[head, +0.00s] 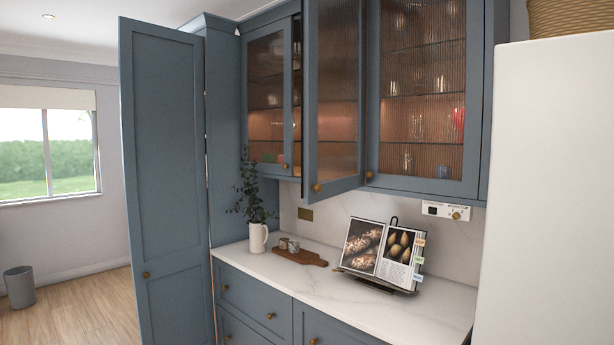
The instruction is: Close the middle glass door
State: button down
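The middle glass door (336,100) is a blue-grey framed door with ribbed glass on the wall cabinet. It stands open, swung out from the cabinet front, with a round brass knob (317,187) at its lower left corner. A narrow strip of the cabinet's lit inside shows to its left. The left glass door (267,100) and the right glass door (422,95) look shut, with glassware behind them. My gripper is not in view.
A tall blue-grey door (163,170) stands at the left. On the counter (330,285) below are a jug with foliage (258,238), a wooden board (301,257) and an open cookbook on a stand (382,253). A large white surface (550,190) fills the right side.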

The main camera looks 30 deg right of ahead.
aim_at(334, 32)
jog(key=z, duration=0.05)
jog(key=i, duration=1)
jog(key=u, duration=0.05)
